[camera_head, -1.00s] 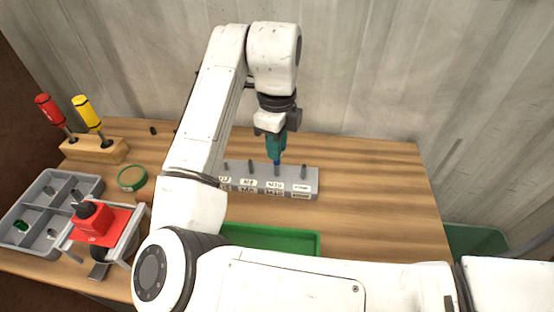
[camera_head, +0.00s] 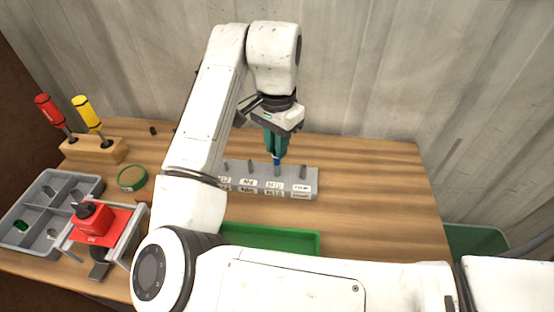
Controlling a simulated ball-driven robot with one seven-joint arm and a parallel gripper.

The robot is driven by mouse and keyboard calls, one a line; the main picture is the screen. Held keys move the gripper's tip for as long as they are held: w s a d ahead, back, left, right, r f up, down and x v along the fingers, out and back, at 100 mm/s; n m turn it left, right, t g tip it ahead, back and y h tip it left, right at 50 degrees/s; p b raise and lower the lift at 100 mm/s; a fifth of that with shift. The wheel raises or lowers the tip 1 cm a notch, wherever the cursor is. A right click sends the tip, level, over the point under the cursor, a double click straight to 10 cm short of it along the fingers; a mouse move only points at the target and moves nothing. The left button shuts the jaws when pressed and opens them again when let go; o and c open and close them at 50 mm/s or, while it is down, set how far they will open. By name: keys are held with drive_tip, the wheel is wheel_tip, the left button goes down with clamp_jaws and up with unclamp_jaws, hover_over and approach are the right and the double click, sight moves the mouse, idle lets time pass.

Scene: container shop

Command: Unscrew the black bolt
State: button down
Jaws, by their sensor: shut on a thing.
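My gripper (camera_head: 276,158) has teal fingers pointing down over a grey block (camera_head: 312,181) with a row of upright bolts and paper labels on its front. The fingers are shut at the top of the third bolt from the left (camera_head: 277,171), with a bit of blue at their tips. The bolt stands upright in the block. Its head is hidden by the fingers, and its shank looks dark grey, so I cannot tell whether it is black. The other bolts (camera_head: 303,171) stand in the block too.
A green tray (camera_head: 270,238) lies in front of the block, partly behind my arm. At left are a divided grey tray (camera_head: 62,182), a red switch box (camera_head: 92,217), a round green-rimmed dish (camera_head: 131,178) and screwdrivers in a wooden stand (camera_head: 97,149). The table's right side is clear.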

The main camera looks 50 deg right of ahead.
drive_tip(key=shift+r+p, duration=2.8)
drive_tip(key=shift+p, duration=0.1)
drive_tip(key=shift+s+f, duration=0.1)
drive_tip(key=shift+s, duration=0.05)
